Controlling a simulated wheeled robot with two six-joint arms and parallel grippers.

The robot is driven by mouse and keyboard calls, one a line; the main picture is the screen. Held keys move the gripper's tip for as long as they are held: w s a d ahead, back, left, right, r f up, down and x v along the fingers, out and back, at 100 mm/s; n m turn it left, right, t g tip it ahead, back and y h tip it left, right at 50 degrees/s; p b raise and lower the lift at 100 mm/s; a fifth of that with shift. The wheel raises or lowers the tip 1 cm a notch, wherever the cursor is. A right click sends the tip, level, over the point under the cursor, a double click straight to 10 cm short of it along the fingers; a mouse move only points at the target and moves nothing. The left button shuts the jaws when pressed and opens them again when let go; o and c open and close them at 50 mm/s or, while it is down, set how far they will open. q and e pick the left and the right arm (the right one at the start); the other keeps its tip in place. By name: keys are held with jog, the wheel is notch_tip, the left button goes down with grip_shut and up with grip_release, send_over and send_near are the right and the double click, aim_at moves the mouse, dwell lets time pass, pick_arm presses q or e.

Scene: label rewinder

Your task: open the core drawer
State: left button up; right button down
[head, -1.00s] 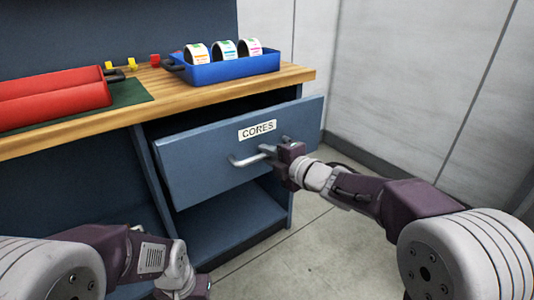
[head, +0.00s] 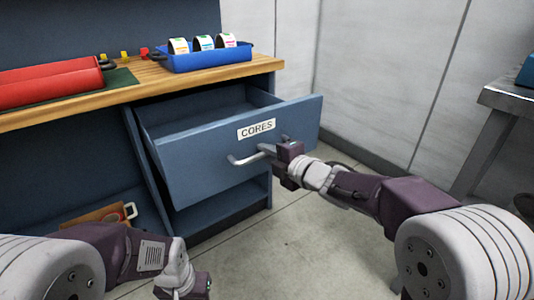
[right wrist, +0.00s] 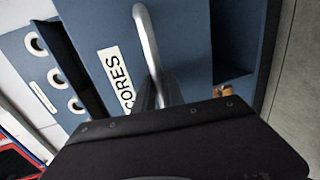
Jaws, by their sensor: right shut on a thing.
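The core drawer (head: 195,158), blue with a white CORES label (head: 256,129), stands pulled out of the cabinet, and its visible inside looks empty. Its grey bar handle (head: 245,159) runs across the front. My right gripper (head: 279,151) is shut on the right part of the handle. In the right wrist view the handle (right wrist: 149,40) runs down into the jaws beside the label (right wrist: 118,75); the fingertips are hidden. My left gripper (head: 197,288) is low in the head view, apart from the drawer; its jaws are not clear.
A wooden worktop (head: 95,98) above carries a blue tray (head: 208,61) with three label rolls, and red rollers (head: 45,85) at the left. An orange-brown object (head: 100,216) sits low in the cabinet. A grey table (head: 505,98) stands at the right. Open floor lies in front.

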jog(key=c, duration=1.4)
grip_release()
jog(key=shift+s+d+r, duration=0.2)
jog(key=p+v, duration=0.4)
jog(key=v, duration=0.4)
jog(key=shift+s, duration=0.2)
jog(key=shift+f, duration=0.1)
